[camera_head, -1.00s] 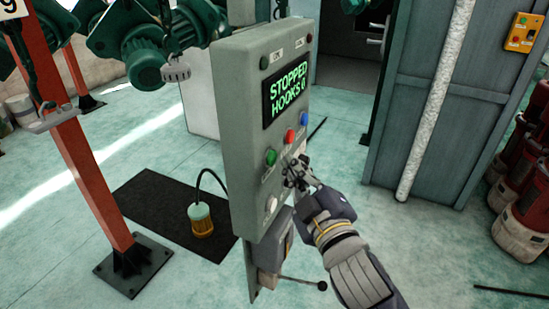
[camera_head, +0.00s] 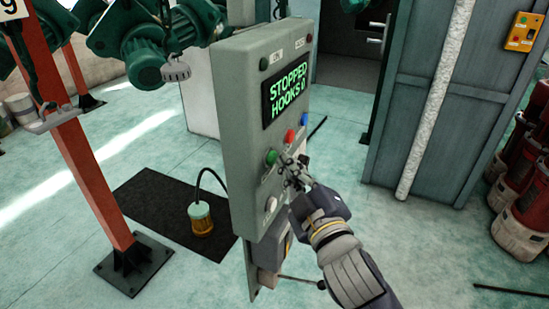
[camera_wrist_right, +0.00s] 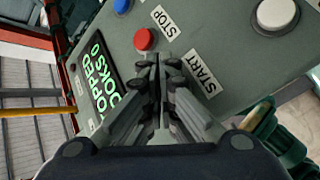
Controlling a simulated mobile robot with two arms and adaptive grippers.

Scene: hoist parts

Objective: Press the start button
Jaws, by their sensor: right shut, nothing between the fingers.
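The grey control box (camera_head: 237,140) stands at the middle of the head view. Its display (camera_head: 287,93) reads STOPPED and HOOKS with a digit. The green button (camera_head: 271,157) is on its lower face, left of the red button (camera_head: 290,136). My right gripper (camera_head: 287,166) is shut and empty, with its tips just right of the green button; I cannot tell whether they touch it. In the wrist view, my right fingers (camera_wrist_right: 158,72) lie between the red button (camera_wrist_right: 144,40) and the START label (camera_wrist_right: 203,72). The green button is not clearly visible there. My left gripper is not in view.
A blue button (camera_head: 304,119) and a white knob (camera_head: 271,204) are also on the box. A lever (camera_head: 300,281) sticks out below it. A red post (camera_head: 92,150) and a dark mat (camera_head: 155,205) are to the left, a grey cabinet (camera_head: 470,110) to the right.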

